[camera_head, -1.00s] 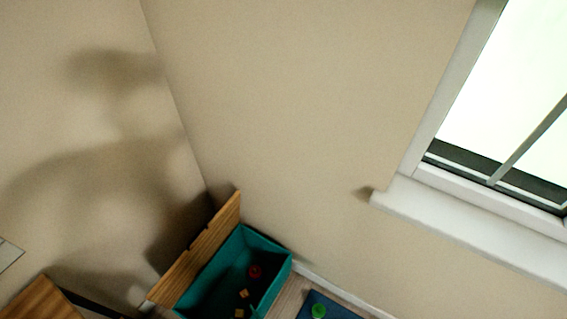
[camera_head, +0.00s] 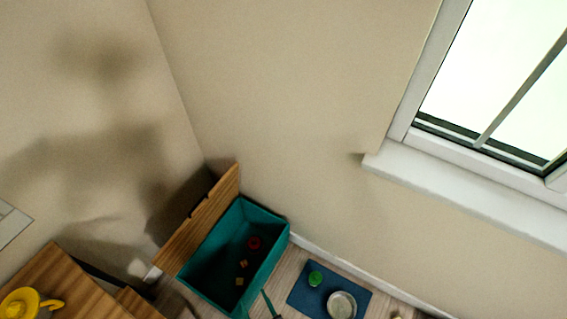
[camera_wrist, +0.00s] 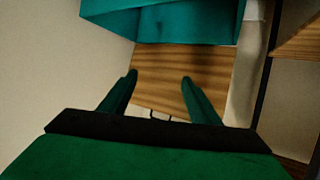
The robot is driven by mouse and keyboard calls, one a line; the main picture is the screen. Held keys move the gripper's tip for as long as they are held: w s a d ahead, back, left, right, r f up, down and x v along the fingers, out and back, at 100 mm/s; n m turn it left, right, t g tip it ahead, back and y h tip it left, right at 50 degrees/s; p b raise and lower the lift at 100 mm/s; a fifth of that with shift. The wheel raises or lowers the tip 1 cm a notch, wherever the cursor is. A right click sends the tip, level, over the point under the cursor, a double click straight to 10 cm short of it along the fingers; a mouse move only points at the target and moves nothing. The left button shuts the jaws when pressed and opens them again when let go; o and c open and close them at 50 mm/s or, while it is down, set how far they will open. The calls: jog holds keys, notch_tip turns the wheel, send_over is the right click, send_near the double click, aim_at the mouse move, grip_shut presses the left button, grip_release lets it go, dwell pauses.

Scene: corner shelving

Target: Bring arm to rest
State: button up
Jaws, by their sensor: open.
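My gripper (camera_wrist: 158,78) shows in the wrist view with its two green fingers spread apart and nothing between them. Beyond the fingers is a wooden panel (camera_wrist: 180,85), with the teal bin (camera_wrist: 200,30) at the top of that view.
The teal bin (camera_head: 205,291) holds a red ring-like piece (camera_head: 254,243) and small orange blocks (camera_head: 243,264). A wooden board (camera_head: 205,215) stands behind it. A blue mat (camera_head: 302,296) bears a green object (camera_head: 315,278) and a metal bowl (camera_head: 341,304). A yellow teapot-like object (camera_head: 22,303) is lower left.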

jog(key=s+d+r+m+t+h, duration=0.1)
jog(key=s+d+r+m+h, duration=0.1)
jog(key=r, duration=1)
jog(key=s+d+r+m+t+h, duration=0.1)
jog(key=s+d+r, duration=0.3)
jog(key=r, duration=0.8)
jog(key=s+d+r+m+t+h, duration=0.1)
jog(key=s+d+r+m+h, duration=0.1)
jog(key=r, duration=1)
jog(key=shift+s+d+m+h, duration=0.4)
jog(key=shift+s+d+h, duration=0.3)
jog(key=shift+s+d, duration=0.3)
